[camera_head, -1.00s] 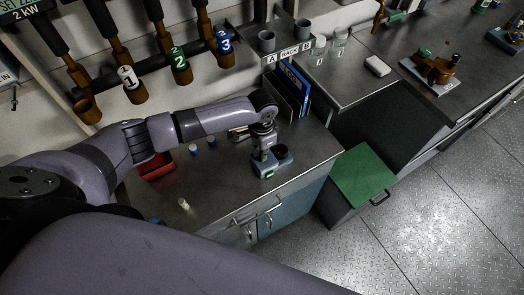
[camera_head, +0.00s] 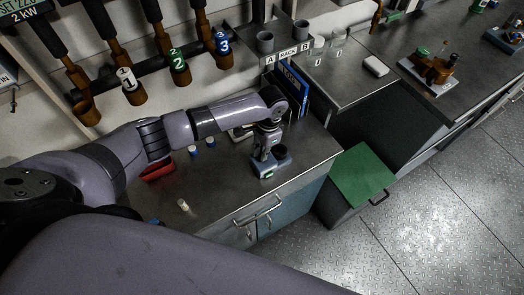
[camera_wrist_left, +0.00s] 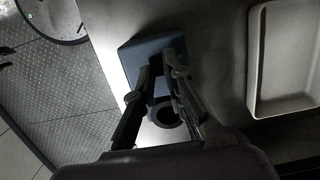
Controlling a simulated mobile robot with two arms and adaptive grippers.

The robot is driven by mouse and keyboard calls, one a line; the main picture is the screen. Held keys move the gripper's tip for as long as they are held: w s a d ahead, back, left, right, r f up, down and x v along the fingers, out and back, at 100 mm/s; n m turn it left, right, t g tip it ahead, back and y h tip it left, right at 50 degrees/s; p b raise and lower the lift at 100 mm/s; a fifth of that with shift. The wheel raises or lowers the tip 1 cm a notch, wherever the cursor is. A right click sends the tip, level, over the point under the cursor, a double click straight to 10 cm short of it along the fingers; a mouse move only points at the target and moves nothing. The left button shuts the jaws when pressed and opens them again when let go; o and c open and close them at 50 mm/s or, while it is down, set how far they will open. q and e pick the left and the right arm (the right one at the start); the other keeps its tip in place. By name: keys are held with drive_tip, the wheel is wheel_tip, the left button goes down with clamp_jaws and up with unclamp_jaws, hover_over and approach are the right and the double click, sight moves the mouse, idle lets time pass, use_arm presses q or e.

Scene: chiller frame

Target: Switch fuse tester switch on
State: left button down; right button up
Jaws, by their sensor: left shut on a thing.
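The fuse tester (camera_head: 283,163), a small blue-grey box with a dark round socket and a green patch on its front, stands on the dark bench top. It also shows in the left wrist view (camera_wrist_left: 139,58), with its round socket ring between and below the fingers. My left gripper (camera_head: 262,156) points down at the tester's left part. In the wrist view its two fingers (camera_wrist_left: 162,68) are close together over the box, shut on what appears to be the tester's switch. The switch itself is hidden by the fingers. My right gripper is not in view.
Blue binders (camera_head: 292,90) stand behind the tester. A red bin (camera_head: 158,172) and several small cylinders, one a white-topped one (camera_head: 183,205), are left on the bench. A pale tray (camera_wrist_left: 256,60) lies beside the gripper in the wrist view. Bench front is clear.

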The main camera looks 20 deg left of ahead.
use_arm(q)
drive_tip(key=c, duration=1.6)
unclamp_jaws()
drive_tip(key=shift+c, duration=0.2)
wheel_tip(320, 180, up, 12)
drive_tip(key=w, duration=0.1)
drive_tip(key=shift+d, duration=0.4)
